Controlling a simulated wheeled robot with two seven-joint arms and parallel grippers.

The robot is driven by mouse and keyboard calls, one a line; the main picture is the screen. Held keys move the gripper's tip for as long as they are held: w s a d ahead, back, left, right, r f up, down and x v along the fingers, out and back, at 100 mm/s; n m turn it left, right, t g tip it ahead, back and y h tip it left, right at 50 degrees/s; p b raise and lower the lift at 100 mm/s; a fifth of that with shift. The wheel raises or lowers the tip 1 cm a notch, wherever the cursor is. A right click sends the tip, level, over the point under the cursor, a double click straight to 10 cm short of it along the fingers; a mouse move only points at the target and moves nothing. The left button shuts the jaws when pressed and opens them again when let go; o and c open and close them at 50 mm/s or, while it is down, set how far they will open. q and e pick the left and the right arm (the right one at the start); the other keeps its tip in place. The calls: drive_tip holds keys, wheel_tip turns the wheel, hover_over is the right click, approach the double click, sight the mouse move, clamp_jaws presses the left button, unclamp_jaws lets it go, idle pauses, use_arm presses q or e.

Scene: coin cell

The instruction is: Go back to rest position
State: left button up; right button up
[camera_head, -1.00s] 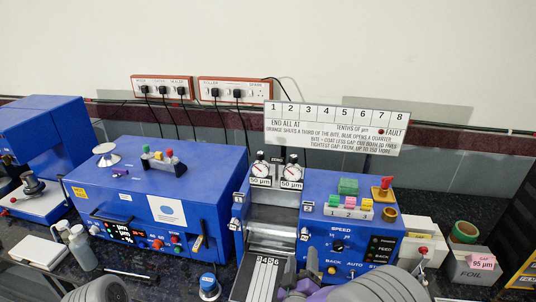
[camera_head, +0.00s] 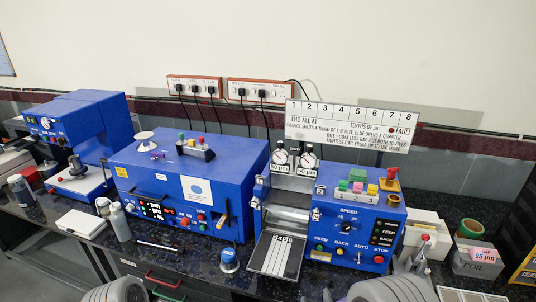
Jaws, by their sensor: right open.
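My right gripper (camera_head: 330,295) shows only in part at the bottom edge, beside the grey ribbed link of my right arm (camera_head: 385,290). It is open and holds nothing that I can see. It is below and in front of the blue roller machine (camera_head: 345,256), apart from its front panel. My left arm's grey ribbed link (camera_head: 115,290) shows at the bottom left; its gripper is out of the frame. The roller machine has two dials (camera_head: 281,157) on top and a sloping metal plate (camera_head: 275,254) at its front.
A wide blue sealer box (camera_head: 180,190) stands left of the roller machine, with a blue press (camera_head: 75,125) farther left. A blue-capped jar (camera_head: 229,260), a bottle (camera_head: 120,222) and a black pen (camera_head: 160,246) stand or lie near the counter's front edge. A foil box (camera_head: 478,262) is at right.

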drive_tip(key=s+f+m+g+y, duration=0.2)
drive_tip(key=s+f+g, duration=0.25)
drive_tip(key=f, duration=0.35)
drive_tip(key=s+f+m+g+y, duration=0.25)
drive_tip(key=s+f, duration=0.35)
drive_tip(key=f, duration=0.3)
drive_tip(key=s+a+f+m+g+y, duration=0.1)
drive_tip(key=s+a+f+g, duration=0.1)
drive_tip(key=s, duration=0.3)
drive_tip(key=s+a+f+m+g+y, duration=0.1)
drive_tip(key=s+a+f+g, duration=0.1)
drive_tip(key=s, duration=0.4)
drive_tip(key=shift+f+g, duration=0.55)
drive_tip(key=shift+g, duration=0.45)
drive_tip(key=shift+d+m, duration=0.1)
drive_tip(key=shift+m, duration=0.15)
